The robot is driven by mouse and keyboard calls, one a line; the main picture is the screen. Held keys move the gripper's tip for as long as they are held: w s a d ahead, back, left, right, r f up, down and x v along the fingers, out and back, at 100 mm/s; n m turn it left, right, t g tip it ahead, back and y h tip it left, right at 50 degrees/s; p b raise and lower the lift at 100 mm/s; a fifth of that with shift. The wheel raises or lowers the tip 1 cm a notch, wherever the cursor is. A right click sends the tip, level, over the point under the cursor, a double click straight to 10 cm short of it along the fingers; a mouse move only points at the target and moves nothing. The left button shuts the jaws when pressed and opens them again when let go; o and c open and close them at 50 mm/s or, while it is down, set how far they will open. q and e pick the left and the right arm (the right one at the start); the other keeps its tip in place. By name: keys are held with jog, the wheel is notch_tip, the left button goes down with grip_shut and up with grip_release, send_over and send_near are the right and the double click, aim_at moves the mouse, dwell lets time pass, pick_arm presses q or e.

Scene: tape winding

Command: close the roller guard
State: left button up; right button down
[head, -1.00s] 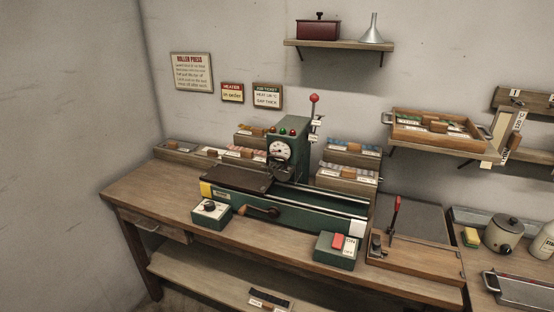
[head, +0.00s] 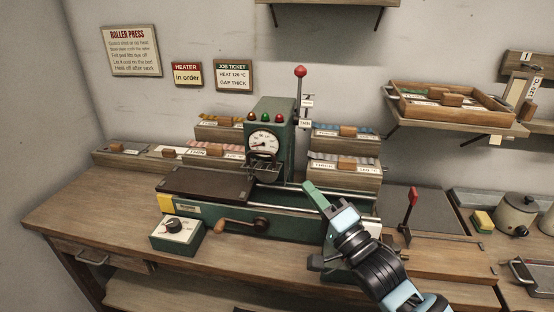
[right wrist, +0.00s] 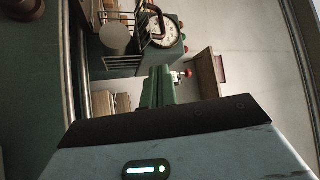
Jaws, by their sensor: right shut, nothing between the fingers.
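The green roller press (head: 283,130) stands on the workbench with a round gauge on its tower. The roller guard (head: 264,165), a dark wire cage, sits just below the gauge; whether it is fully raised or lowered is hard to tell. In the right wrist view the guard's bars (right wrist: 152,22) show beside the gauge, near a pale round roll end. My right gripper (head: 309,190) is shut and empty, right of the guard and apart from it, above the press's bed rails. Its green fingers (right wrist: 159,88) are together in the wrist view. My left gripper is out of view.
A red-knobbed lever (head: 300,72) rises beside the tower. A dark flat plate (head: 205,184) lies left of the guard. A dial box (head: 178,234) and a crank handle (head: 240,224) are in front. Labelled boxes (head: 345,172) stand behind the press.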

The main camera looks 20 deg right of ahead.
aim_at(276, 149)
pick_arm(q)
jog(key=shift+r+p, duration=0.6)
pick_arm(e)
jog(key=x, duration=1)
jog(key=shift+r, duration=0.2)
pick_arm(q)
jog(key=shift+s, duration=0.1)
pick_arm(e)
jog(key=shift+f, duration=0.2)
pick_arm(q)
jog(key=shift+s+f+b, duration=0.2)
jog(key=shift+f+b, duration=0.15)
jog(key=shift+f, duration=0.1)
pick_arm(e)
jog(key=shift+s+n, duration=0.1)
jog(key=shift+n, duration=0.2)
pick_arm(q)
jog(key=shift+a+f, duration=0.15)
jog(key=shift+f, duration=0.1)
pick_arm(e)
jog(key=shift+f+n+t+y, duration=0.1)
jog(key=shift+n+t+y, duration=0.2)
jog(key=shift+n+y, duration=0.1)
